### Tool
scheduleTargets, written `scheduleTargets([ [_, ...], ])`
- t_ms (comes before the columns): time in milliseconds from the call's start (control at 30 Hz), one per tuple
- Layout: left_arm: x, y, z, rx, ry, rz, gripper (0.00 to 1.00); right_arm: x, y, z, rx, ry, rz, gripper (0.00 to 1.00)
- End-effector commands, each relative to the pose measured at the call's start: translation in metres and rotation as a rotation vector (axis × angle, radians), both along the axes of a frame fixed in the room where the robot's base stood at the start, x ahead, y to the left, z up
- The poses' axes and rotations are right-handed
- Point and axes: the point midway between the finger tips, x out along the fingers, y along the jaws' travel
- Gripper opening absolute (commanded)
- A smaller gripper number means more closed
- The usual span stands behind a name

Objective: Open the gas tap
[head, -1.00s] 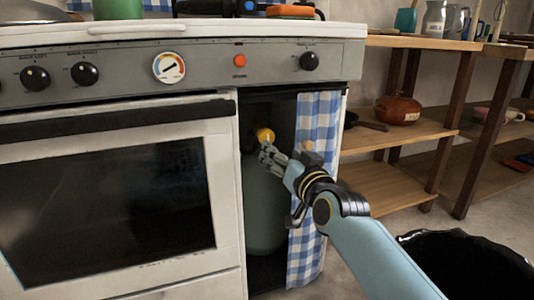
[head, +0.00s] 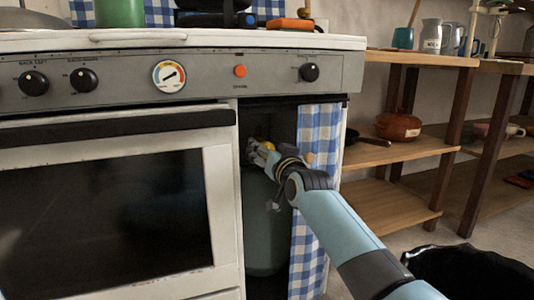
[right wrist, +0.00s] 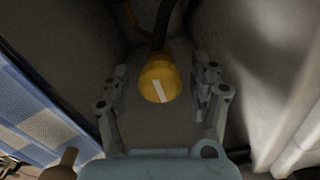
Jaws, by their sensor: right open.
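The gas tap is a yellow knob (right wrist: 159,80) with a white bar mark, in the dark cabinet beside the oven. In the head view the yellow tap (head: 268,146) shows only in part behind my gripper. It sits above a green gas cylinder (head: 262,225). My right gripper (head: 258,152) reaches into the cabinet opening. In the right wrist view its open fingers (right wrist: 160,88) stand on either side of the knob, with a gap visible on both sides. The white mark runs near upright, slightly tilted, in that view. My left gripper is not in view.
A blue checked curtain (head: 318,135) hangs at the cabinet's right side, close to my right arm; it also shows in the wrist view (right wrist: 40,115). The white stove (head: 110,225) borders the opening on the left. Wooden shelves (head: 410,148) stand at right. A dark hose (right wrist: 163,25) lies beyond the knob.

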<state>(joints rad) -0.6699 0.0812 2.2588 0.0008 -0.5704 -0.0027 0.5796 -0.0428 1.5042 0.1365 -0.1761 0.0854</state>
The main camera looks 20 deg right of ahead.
Motion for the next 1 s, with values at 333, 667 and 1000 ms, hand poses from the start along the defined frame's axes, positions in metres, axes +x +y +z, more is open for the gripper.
scheduleTargets([
  [333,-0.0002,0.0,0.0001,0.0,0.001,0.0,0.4,-0.0002,0.0,0.0,0.0,0.0,0.0,0.31],
  [667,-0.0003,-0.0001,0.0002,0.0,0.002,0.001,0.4,-0.0003,0.0,-0.0001,-0.004,0.0,0.0,0.06],
  [1000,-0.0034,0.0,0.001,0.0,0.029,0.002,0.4,-0.0004,-0.0003,0.0002,-0.124,-0.003,0.0,0.06],
])
